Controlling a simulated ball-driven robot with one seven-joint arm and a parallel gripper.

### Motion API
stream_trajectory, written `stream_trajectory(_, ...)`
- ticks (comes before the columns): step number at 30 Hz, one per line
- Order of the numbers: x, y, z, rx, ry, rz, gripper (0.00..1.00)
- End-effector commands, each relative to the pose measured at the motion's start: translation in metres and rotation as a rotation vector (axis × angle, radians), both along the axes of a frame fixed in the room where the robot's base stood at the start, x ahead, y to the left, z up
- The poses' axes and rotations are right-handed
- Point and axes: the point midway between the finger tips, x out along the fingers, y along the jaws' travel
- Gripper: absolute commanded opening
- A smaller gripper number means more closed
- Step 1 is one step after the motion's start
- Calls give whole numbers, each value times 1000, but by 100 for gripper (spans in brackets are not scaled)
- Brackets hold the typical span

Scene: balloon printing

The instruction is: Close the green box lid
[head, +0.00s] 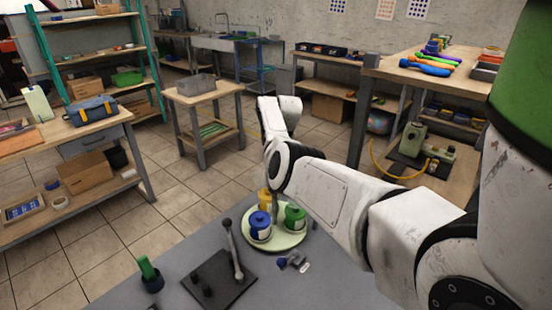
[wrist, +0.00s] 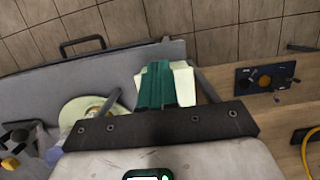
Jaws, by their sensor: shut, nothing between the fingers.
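No open box lid can be made out for certain. In the head view, a green jar (head: 294,217) with a green top stands on a pale round plate (head: 284,240), beside a blue jar (head: 261,227) and a yellow jar (head: 264,198). A green open bin (head: 127,77) sits on the far left shelf. I cannot tell which is the task's green box. My gripper (wrist: 166,72) is shut and empty in the wrist view, its green and pale parts beyond a dark bar. Its fingertips are hidden in the head view, behind my white arm.
A grey worktop holds a dark stand with a rod (head: 233,248) and a green-handled item in a dark cup (head: 149,274). A wooden bench (head: 440,73) with coloured tools stands at right. A small table (head: 203,96) bears a grey box. Tiled floor between is clear.

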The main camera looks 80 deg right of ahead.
Motion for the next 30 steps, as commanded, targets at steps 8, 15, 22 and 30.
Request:
stream_trajectory(8, -6, 2, 29, -3, -3, -1, 0)
stream_trajectory(15, -16, 7, 74, -3, -3, -1, 0)
stream_trajectory(22, -22, 11, 99, -2, 0, 1, 0)
stream_trajectory(30, -23, 12, 104, 1, 0, 1, 0)
